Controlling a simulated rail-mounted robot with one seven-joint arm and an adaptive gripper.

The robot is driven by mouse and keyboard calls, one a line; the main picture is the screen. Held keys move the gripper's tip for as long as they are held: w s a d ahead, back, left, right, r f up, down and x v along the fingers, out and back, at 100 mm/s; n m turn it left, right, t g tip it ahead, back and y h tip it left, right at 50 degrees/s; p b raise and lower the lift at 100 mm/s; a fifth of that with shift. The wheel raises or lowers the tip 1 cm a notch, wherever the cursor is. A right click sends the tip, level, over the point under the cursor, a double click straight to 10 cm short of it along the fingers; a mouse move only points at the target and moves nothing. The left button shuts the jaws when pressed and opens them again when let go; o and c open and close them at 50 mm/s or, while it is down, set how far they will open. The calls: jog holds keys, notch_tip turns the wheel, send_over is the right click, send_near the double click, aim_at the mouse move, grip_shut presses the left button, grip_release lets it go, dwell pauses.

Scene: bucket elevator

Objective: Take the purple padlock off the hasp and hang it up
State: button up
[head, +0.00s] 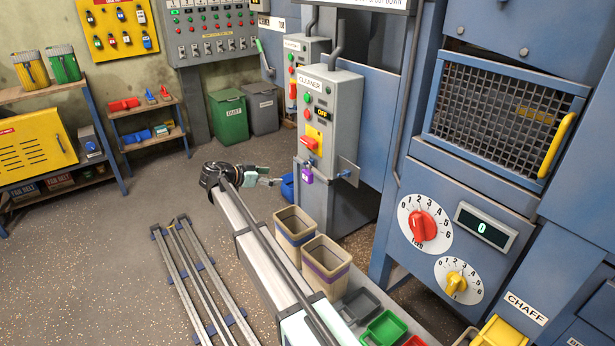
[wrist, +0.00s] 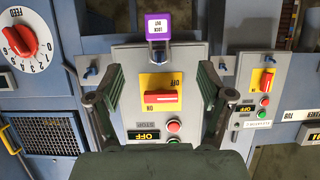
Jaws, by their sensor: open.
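The purple padlock (head: 307,174) hangs below the red switch handle on the front of the grey cleaner box (head: 343,100). In the wrist view, which looks upside down, the padlock (wrist: 158,24) shows its white "LOCK OUT" label at the top centre, with its shackle just below. The hasp is too small to make out clearly. My gripper (head: 268,178) is to the left of the padlock in the head view, apart from it. In the wrist view my gripper (wrist: 160,72) is open and empty, its fingers either side of the switch plate. A yellow board (head: 118,28) with several hanging padlocks is on the back wall.
The cleaner's red handle (head: 308,142) and a side bracket (head: 347,172) stick out near the padlock. Two tan bins (head: 326,262) stand below. A blue machine with dials (head: 424,226) is at right. Floor rails (head: 190,280) lie at left; open floor surrounds them.

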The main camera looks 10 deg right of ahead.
aim_at(305, 176)
jog(key=p+x, duration=0.3)
jog(key=x, duration=0.8)
jog(key=shift+w+d+f+p, duration=0.1)
jog(key=shift+d+f+p, duration=0.15)
jog(key=shift+p, duration=0.05)
jog(key=p+x, duration=0.2)
jog(key=x, duration=0.2)
jog(key=shift+d+p, duration=0.4)
jog(key=shift+d, duration=0.05)
jog(key=shift+w+d+f, duration=0.15)
jog(key=shift+f, duration=0.1)
jog(key=c, duration=1.3)
